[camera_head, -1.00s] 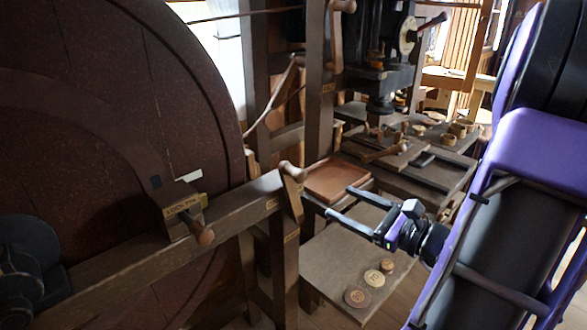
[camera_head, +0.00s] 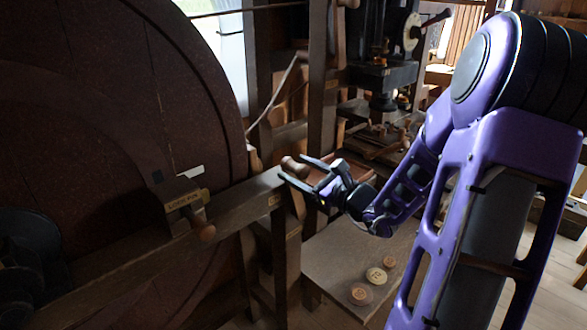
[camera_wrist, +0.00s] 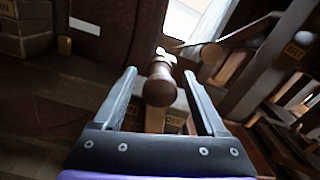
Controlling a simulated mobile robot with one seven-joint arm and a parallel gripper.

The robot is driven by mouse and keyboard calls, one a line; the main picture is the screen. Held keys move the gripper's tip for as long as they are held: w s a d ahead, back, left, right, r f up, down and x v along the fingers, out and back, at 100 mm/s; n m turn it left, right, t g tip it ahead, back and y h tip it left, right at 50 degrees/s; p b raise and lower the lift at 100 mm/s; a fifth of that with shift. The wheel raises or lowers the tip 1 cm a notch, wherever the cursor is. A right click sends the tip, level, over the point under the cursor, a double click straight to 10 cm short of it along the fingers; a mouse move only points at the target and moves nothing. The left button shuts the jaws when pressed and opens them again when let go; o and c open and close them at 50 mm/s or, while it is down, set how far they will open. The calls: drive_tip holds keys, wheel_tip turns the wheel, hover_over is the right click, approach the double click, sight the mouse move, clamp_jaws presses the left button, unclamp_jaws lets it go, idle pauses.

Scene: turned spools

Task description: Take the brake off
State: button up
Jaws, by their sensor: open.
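A brake lever with a turned wooden knob (camera_head: 292,166) stands at the right end of the wooden beam. In the wrist view the same knob (camera_wrist: 159,86) shows between my two fingers, with a gap on either side. A plate that seems to read OFF (camera_wrist: 174,121) lies beyond it, partly hidden by the knob. My gripper (camera_head: 293,167) is open around the knob; it also shows in the wrist view (camera_wrist: 160,73). Its fingers hide much of the lever in the head view.
A large dark red wheel (camera_head: 110,110) fills the left. A block labelled LOCK PIN (camera_head: 186,206) with a wooden knob sits on the beam (camera_head: 120,260). Several round discs lie on a low board (camera_head: 330,252). A cluttered bench stands behind my arm.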

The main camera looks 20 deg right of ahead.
drive_tip(key=shift+x, duration=0.85)
clamp_jaws()
idle(0.8)
